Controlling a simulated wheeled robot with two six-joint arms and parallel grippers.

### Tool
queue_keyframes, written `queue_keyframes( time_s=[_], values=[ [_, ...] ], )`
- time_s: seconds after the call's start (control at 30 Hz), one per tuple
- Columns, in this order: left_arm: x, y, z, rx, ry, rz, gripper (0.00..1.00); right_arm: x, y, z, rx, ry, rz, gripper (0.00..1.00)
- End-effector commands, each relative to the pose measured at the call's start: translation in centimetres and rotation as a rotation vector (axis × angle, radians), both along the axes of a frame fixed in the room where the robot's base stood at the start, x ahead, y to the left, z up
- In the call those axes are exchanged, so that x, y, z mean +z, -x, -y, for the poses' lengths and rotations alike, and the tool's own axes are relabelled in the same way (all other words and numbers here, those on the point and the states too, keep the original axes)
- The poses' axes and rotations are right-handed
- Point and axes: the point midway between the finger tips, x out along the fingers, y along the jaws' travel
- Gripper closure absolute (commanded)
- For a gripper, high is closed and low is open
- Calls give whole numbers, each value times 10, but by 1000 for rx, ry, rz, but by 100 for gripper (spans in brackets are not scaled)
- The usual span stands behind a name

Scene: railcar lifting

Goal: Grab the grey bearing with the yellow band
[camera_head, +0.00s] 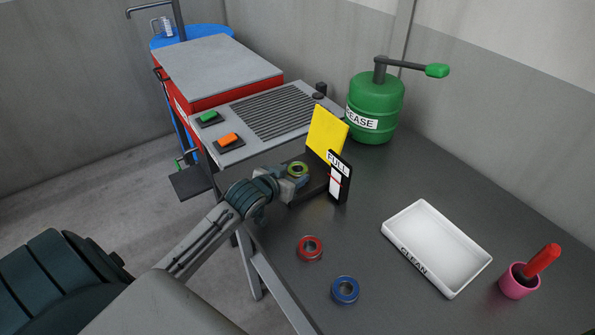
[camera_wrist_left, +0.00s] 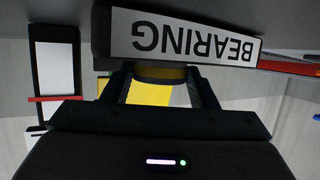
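The grey bearing with the yellow band (camera_head: 298,169) sits on a dark block (camera_head: 312,188) in front of a yellow panel (camera_head: 327,134). My left gripper (camera_head: 297,181) is low at the near side of this bearing. In the left wrist view, which is upside down, the fingers (camera_wrist_left: 162,80) stand apart with a dark curved edge, apparently the bearing (camera_wrist_left: 160,73), between their tips. Contact is not clear. The block's BEARING label (camera_wrist_left: 185,36) is close beyond the fingertips. My right gripper is not in view.
A red ring (camera_head: 310,248) and a blue ring (camera_head: 345,290) lie on the dark table. A FULL gauge (camera_head: 339,178) stands right beside the block. A white CLEAN tray (camera_head: 437,245), pink cup (camera_head: 519,282) and green grease can (camera_head: 375,105) are farther right.

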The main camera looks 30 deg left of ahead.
Motion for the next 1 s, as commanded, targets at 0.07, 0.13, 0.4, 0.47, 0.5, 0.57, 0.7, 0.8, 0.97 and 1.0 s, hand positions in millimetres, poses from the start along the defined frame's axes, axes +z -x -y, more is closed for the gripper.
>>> queue_keyframes(
  time_s=[0.07,0.13,0.4,0.47,0.5,0.57,0.7,0.8,0.97,1.0],
  values=[
    [0,0,0,0,0,0,63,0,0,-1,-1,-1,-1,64],
    [0,0,0,0,0,0,77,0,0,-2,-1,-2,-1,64],
    [1,0,0,0,-1,2,85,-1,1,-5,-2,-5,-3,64],
    [3,0,0,0,-1,2,85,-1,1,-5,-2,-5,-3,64],
    [5,0,0,0,-1,3,85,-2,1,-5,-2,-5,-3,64],
    [9,-1,0,-2,-1,4,85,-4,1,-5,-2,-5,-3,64],
    [27,-1,0,-2,-4,6,86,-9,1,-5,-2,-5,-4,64],
    [36,4,-3,-1,-5,1,86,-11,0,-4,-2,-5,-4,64],
    [37,22,-10,-2,-7,0,86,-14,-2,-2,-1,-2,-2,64],
    [37,27,-11,-3,-7,0,86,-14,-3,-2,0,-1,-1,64]
  ],
)
